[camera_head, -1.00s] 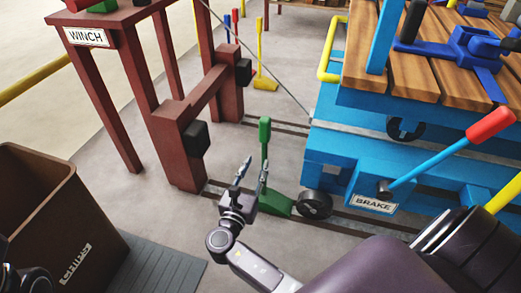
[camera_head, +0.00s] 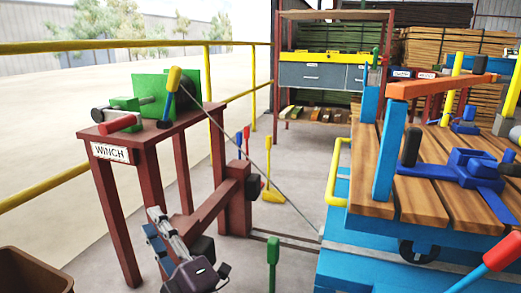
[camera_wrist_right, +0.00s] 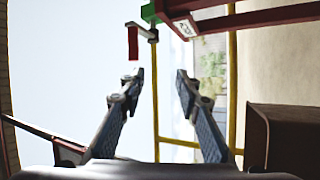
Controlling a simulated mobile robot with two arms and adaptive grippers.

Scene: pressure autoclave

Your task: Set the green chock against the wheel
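The green chock shows only by its upright handle (camera_head: 272,256) at the bottom of the head view, left of the blue cart (camera_head: 334,240). Its wedge and the wheel are below the picture, so I cannot see whether they touch now. My right gripper (camera_head: 154,222) is raised in front of the winch stand, left of and apart from the chock handle. In the right wrist view its two fingers (camera_wrist_right: 159,75) are spread with nothing between them. My left gripper is not in view.
The red winch stand (camera_head: 133,185) is just behind my right gripper; its red crank handle (camera_wrist_right: 133,44) shows beyond the fingers. A brown bin (camera_head: 32,272) is at lower left. A cable (camera_head: 262,178) runs to the cart. The red brake lever grip (camera_head: 503,252) is at right.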

